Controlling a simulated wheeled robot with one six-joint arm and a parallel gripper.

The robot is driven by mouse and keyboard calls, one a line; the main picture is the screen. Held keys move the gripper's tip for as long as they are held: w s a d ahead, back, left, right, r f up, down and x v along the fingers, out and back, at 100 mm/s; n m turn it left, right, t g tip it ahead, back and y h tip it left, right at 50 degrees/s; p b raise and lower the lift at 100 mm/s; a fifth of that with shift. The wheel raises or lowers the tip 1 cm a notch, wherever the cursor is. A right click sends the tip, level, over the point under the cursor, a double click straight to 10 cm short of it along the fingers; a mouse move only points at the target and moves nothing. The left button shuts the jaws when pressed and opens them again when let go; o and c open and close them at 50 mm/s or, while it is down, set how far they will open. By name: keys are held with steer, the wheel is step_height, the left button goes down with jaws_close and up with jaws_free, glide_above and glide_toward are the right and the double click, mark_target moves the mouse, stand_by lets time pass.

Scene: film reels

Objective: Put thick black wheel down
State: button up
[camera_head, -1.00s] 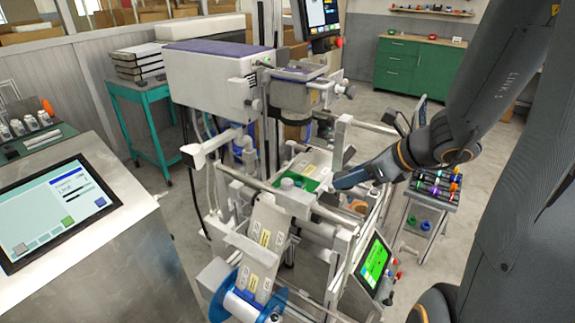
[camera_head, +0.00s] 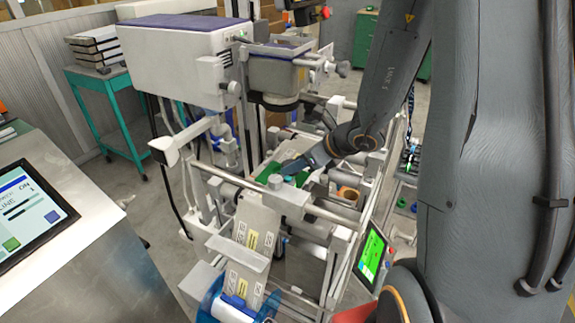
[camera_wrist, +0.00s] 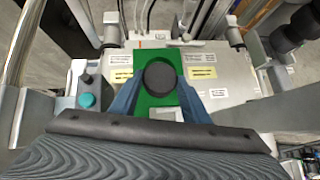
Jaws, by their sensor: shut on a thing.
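The thick black wheel (camera_wrist: 160,78) is seen from above in the wrist view, between the two blue fingers of my gripper (camera_wrist: 160,92). The gripper is shut on it. Behind the wheel in that view is a green plate (camera_wrist: 146,58) with a light grey square near its lower edge. In the head view my gripper (camera_head: 286,168) is over the machine's green area (camera_head: 268,173). The fingers and arm partly cover that spot, and I cannot tell whether the wheel touches the plate.
A teal knob (camera_wrist: 87,100) on a grey block stands left of the plate in the wrist view. Machine rails (camera_head: 235,180) and posts surround the area. A printer-like unit (camera_head: 185,62) stands behind, and a green-lit screen (camera_head: 371,256) at front right.

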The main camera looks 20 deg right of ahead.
mark_target(288, 162)
steer(key=x, duration=0.3)
steer(key=shift+w+a+r+p, duration=0.1)
steer(key=shift+w+a+p, duration=0.2)
steer(key=shift+w+p, duration=0.05)
steer(key=shift+w+a+f, duration=0.15)
steer(key=shift+w+f, duration=0.25)
steer(key=shift+f, duration=0.1)
steer(key=o, duration=1.2)
steer(key=shift+c, duration=0.2)
steer(key=shift+s+r, duration=0.2)
steer(key=shift+r, duration=0.2)
steer(key=v, duration=1.1)
steer(key=shift+s, duration=0.15)
steer(key=shift+d+r, duration=0.1)
steer(key=shift+d, duration=0.15)
